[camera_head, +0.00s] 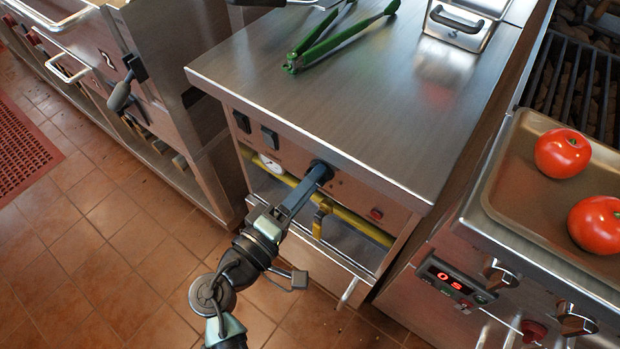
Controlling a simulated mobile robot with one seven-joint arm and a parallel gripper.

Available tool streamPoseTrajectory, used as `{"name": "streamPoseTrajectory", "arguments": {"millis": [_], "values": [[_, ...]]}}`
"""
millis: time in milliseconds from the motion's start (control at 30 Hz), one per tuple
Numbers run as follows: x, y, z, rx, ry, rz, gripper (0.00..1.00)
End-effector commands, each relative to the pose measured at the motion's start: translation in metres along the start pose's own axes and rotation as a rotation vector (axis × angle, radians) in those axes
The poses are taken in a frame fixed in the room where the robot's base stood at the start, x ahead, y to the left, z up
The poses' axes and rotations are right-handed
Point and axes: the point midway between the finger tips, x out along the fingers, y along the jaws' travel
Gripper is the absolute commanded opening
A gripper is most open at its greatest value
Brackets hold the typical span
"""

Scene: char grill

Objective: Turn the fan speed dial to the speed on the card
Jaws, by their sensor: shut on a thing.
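The dark fan speed dial (317,163) is on the front panel of the steel counter unit, just under the worktop edge. My gripper (319,174) reaches up to it from below left and is shut on it. The fingers hide most of the dial, so its pointer and setting cannot be read. Small marks beside it on the panel are too small to read. I cannot make out a card with a speed on it.
Dark switches (270,136) and a small white round item (271,165) are left of the dial. A yellow rail (360,225) runs below, with a red button (376,214) to the right. Green-handled tongs (335,40) lie on the worktop (390,120). A tomato tray (510,190) is at right.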

Motion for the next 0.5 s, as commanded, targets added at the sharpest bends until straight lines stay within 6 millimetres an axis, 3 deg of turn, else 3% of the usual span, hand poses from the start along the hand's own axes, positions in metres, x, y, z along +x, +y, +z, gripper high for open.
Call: {"name": "streamPoseTrajectory", "arguments": {"millis": [400,433,500], "values": [[-0.0005,-0.0007,-0.0003,-0.008,0.001,-0.001,0.00],[-0.0005,-0.0007,-0.0003,-0.008,0.001,-0.001,0.54],[-0.0004,-0.0006,-0.0003,-0.007,0.001,-0.001,0.67]]}}
